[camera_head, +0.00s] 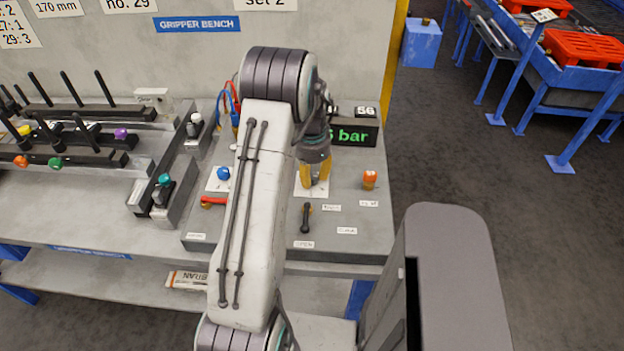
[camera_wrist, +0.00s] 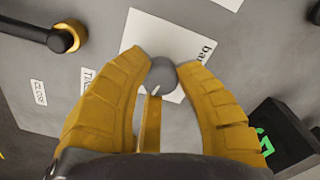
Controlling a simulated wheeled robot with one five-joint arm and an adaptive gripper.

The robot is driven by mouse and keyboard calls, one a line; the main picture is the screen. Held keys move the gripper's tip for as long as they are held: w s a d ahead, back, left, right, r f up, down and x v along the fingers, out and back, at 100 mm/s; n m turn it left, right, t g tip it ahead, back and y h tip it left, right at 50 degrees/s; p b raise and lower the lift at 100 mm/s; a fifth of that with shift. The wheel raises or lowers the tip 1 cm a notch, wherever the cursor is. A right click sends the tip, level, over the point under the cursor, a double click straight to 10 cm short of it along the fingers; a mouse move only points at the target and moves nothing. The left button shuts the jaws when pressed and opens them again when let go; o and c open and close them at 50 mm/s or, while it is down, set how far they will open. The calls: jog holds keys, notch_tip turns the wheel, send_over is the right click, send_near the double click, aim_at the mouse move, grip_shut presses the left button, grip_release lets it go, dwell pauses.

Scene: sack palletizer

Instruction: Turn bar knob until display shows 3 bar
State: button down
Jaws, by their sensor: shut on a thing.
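My gripper (camera_head: 315,176) points down over the panel, with its yellow fingers around the bar knob. In the wrist view my gripper (camera_wrist: 163,72) has a fingertip on each side of the grey round bar knob (camera_wrist: 163,75), shut on it. The knob stands on a white label plate (camera_wrist: 165,40) with "bar" printed on it.
A black lever (camera_head: 306,219) lies just in front of the gripper. An orange knob (camera_head: 369,179) stands to the right, and a blue knob (camera_head: 223,173) and red handle (camera_head: 212,201) to the left. Racks with dark rods (camera_head: 75,111) fill the bench's left side.

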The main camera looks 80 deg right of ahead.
aim_at(312, 176)
jog(key=n, duration=0.1)
jog(key=n+b, duration=0.1)
jog(key=n, duration=0.1)
jog(key=shift+f+n+b, duration=0.25)
jog(key=shift+n+b, duration=0.05)
jog(key=shift+n, duration=0.1)
jog(key=n+b, duration=0.1)
jog(key=n, duration=0.2)
jog(key=shift+n, duration=0.3)
jog(key=n+b, duration=0.1)
jog(key=n, duration=0.4)
jog(key=shift+r+n+b, duration=0.1)
jog(key=shift+n+b, duration=0.25)
jog(key=shift+n, duration=0.35)
jog(key=c, duration=0.9)
grip_release()
jog(key=shift+o, duration=0.2)
jog(key=shift+r, duration=0.1)
notch_tip(312, 176, up, 12)
